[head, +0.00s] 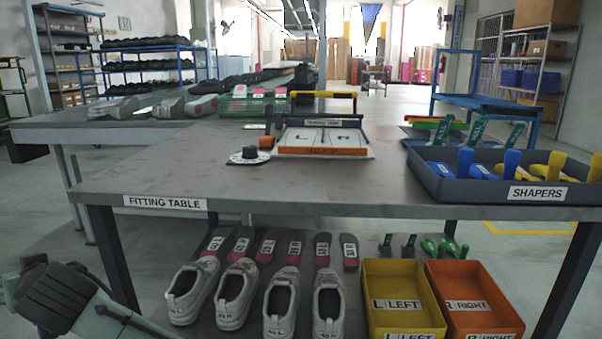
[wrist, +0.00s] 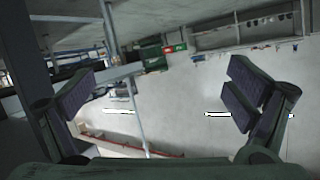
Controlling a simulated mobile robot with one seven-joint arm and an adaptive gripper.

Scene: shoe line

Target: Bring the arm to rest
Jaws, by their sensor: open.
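My gripper shows in the wrist view (wrist: 160,100) with its two fingers wide apart and nothing between them. Behind the fingers is pale floor, with racks tilted in the picture. In the head view a grey and black part of my arm is at the lower left, in front of and below the fitting table (head: 150,180). The fingertips cannot be made out there. The arm is apart from the shoes on the lower level.
On the table stand a press-like fixture (head: 322,152), a dial (head: 248,155) and the shapers tray (head: 470,190). Below are several grey shoes (head: 281,303), a yellow left bin (head: 400,315) and an orange right bin (head: 470,320). The table's front left is bare.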

